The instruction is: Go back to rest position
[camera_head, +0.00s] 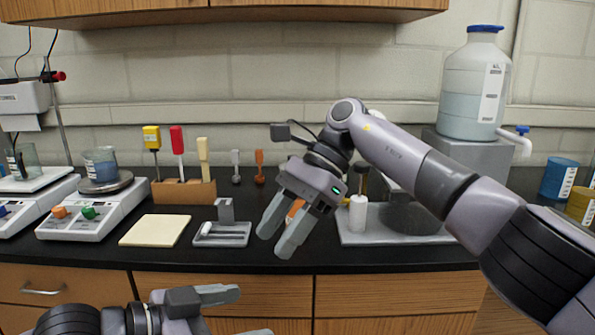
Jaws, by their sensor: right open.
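My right gripper (273,236) hangs over the front part of the black counter, fingers pointing down and to the left. Its two fingers are apart with nothing held between them. Part of an orange thing (295,208) shows behind the fingers; its lower part is hidden. My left gripper (240,311) is low in front of the wooden drawers, below the counter's edge, fingers pointing right. Its fingers are apart and I see nothing between them; its lower finger is cut by the picture's bottom edge.
On the black counter (270,258) stand a wooden block (190,192) with coloured-handled tools, a cream pad (155,230), a small grey stand (222,233) and hotplates (90,216). A grey tray (390,239) and large bottle (475,85) are at right. A wooden cabinet (200,13) hangs above.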

